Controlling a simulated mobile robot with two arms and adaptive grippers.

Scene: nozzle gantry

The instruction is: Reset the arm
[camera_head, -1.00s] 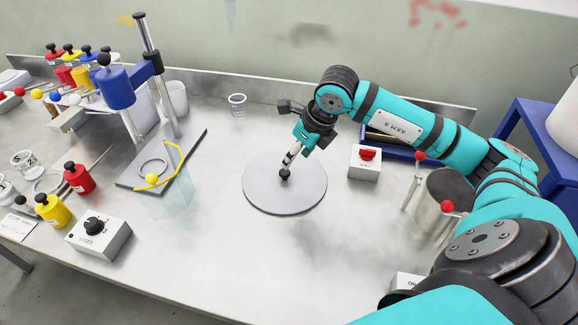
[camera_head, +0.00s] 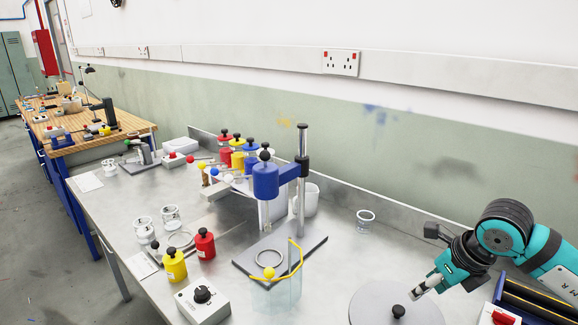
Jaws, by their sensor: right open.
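My right arm (camera_head: 545,262), teal and black, comes in from the lower right. Its right gripper (camera_head: 418,289) is open and empty, pointing down to the left. It is just above and to the right of the black knob (camera_head: 398,311) on a round grey disc (camera_head: 372,308). A small gap shows between the fingertips and the knob. The disc is partly cut off by the bottom edge. My left gripper is not in view.
A stand with a blue nozzle head (camera_head: 266,182) rises from a grey base plate (camera_head: 311,243). A speed control box (camera_head: 203,303), red (camera_head: 205,245) and yellow (camera_head: 174,266) bottles are left. A small glass (camera_head: 365,221) stands behind the disc. A blue tray (camera_head: 540,300) lies right.

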